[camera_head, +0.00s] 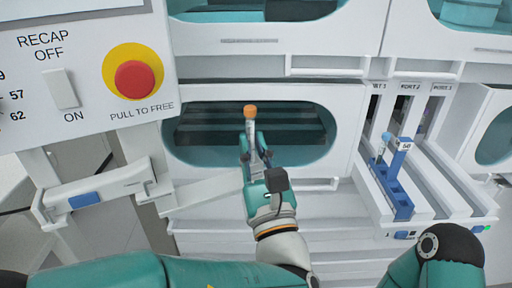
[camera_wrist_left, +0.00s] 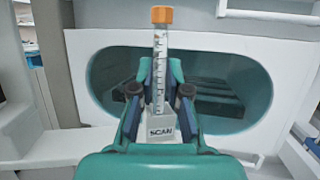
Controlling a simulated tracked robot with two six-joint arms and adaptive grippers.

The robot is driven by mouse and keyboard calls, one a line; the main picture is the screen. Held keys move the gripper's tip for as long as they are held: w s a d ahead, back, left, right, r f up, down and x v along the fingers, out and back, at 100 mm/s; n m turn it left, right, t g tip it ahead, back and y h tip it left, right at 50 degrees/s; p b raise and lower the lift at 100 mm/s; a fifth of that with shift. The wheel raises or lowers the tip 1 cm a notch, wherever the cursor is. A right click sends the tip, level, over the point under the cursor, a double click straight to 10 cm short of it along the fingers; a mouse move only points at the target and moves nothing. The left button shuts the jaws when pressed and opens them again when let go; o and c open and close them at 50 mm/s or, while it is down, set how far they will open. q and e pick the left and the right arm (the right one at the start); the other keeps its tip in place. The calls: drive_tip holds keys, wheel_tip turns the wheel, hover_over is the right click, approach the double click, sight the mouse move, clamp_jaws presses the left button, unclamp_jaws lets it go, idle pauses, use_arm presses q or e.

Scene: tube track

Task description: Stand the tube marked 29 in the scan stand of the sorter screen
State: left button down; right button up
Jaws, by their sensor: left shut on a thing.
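A clear tube with an orange cap (camera_head: 250,111) stands upright between the fingers of my left gripper (camera_head: 254,146). In the left wrist view the tube (camera_wrist_left: 160,50) shows printed scale marks; its number cannot be read. My left gripper (camera_wrist_left: 160,80) is shut on it below the cap. The pale scan stand marked SCAN (camera_wrist_left: 160,131) is at the tube's lower end, between the fingers. The tube's bottom meets the stand in this view, but I cannot tell how deep it sits. My right gripper is out of view.
A blue rack (camera_head: 393,190) with a tube (camera_head: 383,149) stands in the bays at right. A panel with a red stop button (camera_head: 135,80) and a switch is at upper left. A white cabinet with a dark oval window (camera_head: 300,145) is close behind the left gripper.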

use_arm(q)
drive_tip(key=shift+f, duration=0.1)
drive_tip(key=shift+f+b, duration=0.5)
drive_tip(key=shift+b, duration=0.05)
drive_tip(key=c, duration=1.1)
unclamp_jaws()
wheel_tip(320, 180, up, 10)
drive_tip(key=shift+f, duration=0.1)
